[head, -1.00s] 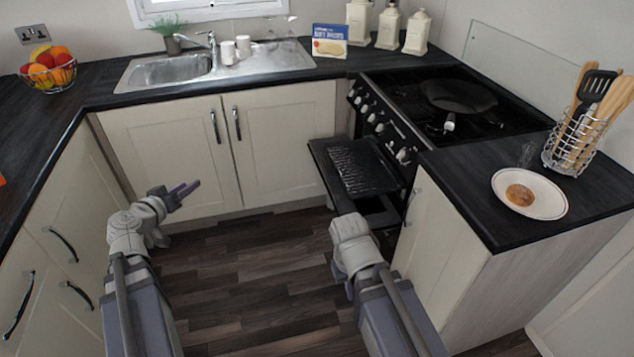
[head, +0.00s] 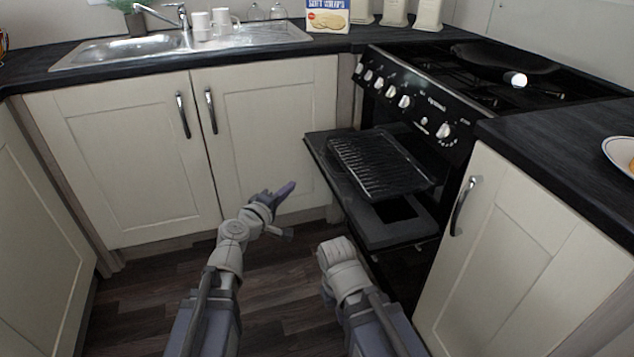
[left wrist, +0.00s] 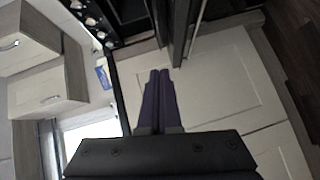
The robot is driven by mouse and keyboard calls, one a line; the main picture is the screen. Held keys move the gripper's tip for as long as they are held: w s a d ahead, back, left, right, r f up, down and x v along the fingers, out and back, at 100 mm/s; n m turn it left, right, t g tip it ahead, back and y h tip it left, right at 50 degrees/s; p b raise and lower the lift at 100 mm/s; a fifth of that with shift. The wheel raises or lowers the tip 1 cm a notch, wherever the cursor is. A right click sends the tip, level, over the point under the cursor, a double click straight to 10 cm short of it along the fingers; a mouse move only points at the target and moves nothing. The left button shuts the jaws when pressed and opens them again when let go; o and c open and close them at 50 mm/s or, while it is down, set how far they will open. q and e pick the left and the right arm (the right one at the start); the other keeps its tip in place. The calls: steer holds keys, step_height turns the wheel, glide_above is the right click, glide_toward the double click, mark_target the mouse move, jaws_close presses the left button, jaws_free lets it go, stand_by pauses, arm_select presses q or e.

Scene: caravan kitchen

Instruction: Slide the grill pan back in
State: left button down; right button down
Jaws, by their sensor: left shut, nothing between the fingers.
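The grill pan (head: 380,167) is a dark tray with a wire rack, sticking out of the grill opening of the black cooker (head: 425,112). It sits above the lowered grill door (head: 350,200). My left gripper (head: 285,192) is shut and empty, in front of the sink cupboard doors and left of the grill door, apart from the pan. In the left wrist view its purple fingers (left wrist: 159,82) lie together, pointing towards dark cooker parts. My right arm's wrist shows low in the head view, in front of the cooker; its fingers are hidden.
The open grill door juts into the floor space between the sink cupboards (head: 130,150) and the right cupboard (head: 530,240). A frying pan (head: 505,58) stands on the hob. The dark wood floor (head: 270,300) is clear.

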arm_select(q)
steer(key=shift+w+d+f, duration=0.25)
steer(key=shift+d, duration=0.1)
steer(key=s+d+b+x, duration=0.1)
steer(key=d+b+x, duration=0.1)
steer(key=x, duration=1)
steer(key=shift+w+d+f, duration=0.15)
steer(key=shift+d+f, duration=0.15)
steer(key=shift+d, duration=0.15)
